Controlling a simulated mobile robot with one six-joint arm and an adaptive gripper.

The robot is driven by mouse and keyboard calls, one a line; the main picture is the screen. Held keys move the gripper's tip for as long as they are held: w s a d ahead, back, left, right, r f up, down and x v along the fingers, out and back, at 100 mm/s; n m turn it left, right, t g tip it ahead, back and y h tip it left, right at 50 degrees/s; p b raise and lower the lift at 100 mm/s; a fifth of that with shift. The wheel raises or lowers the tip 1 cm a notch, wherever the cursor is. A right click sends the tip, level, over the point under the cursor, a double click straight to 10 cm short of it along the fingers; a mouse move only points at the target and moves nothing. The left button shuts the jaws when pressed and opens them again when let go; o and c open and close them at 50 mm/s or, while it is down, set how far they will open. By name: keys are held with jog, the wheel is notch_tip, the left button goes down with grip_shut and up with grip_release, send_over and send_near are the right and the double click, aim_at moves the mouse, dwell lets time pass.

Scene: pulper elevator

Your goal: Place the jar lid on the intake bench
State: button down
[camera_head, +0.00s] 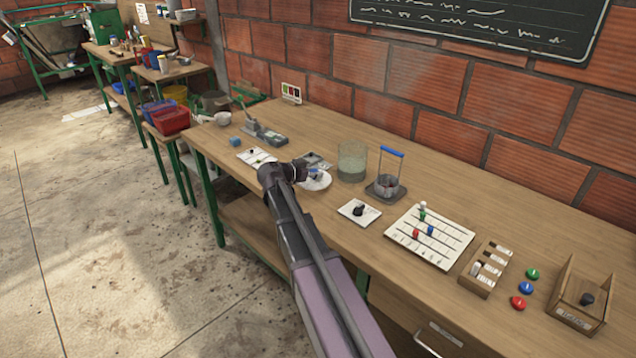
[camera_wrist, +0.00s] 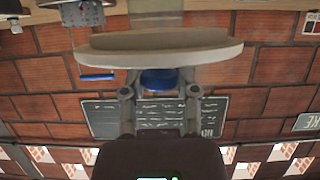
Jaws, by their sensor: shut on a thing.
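The jar lid is a pale round disc with a blue knob. In the wrist view the lid (camera_wrist: 160,55) spans the top middle. My gripper (camera_wrist: 160,90) is shut with a finger on each side of the blue knob. In the head view the lid (camera_head: 316,182) shows just right of my gripper (camera_head: 303,173), partly hidden by it, over the long wooden bench (camera_head: 320,215). I cannot tell whether it touches the top. An open glass jar (camera_head: 352,160) stands to the right of the lid.
A grey stand with a blue handle (camera_head: 388,175), a white tile with a black knob (camera_head: 359,211) and a pegged board (camera_head: 430,237) stand to the right. A grey device (camera_head: 265,135) is behind left. Shelves with bins (camera_head: 168,118) stand further left.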

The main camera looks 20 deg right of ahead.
aim_at(313, 181)
jog(key=shift+d, duration=0.1)
jog(key=shift+s+d, duration=0.1)
jog(key=shift+d, duration=0.05)
jog(key=shift+s+d+f+b, duration=0.2)
jog(key=shift+d+f+b, duration=0.2)
jog(key=shift+f+b, duration=1.45)
jog(key=shift+f+b, duration=0.3)
jog(key=shift+f, duration=0.05)
jog(key=shift+s+f+b, duration=0.1)
jog(key=shift+s+b, duration=0.1)
jog(key=shift+b, duration=0.1)
jog(key=shift+c, duration=1.8)
grip_release()
jog(key=shift+s, duration=0.15)
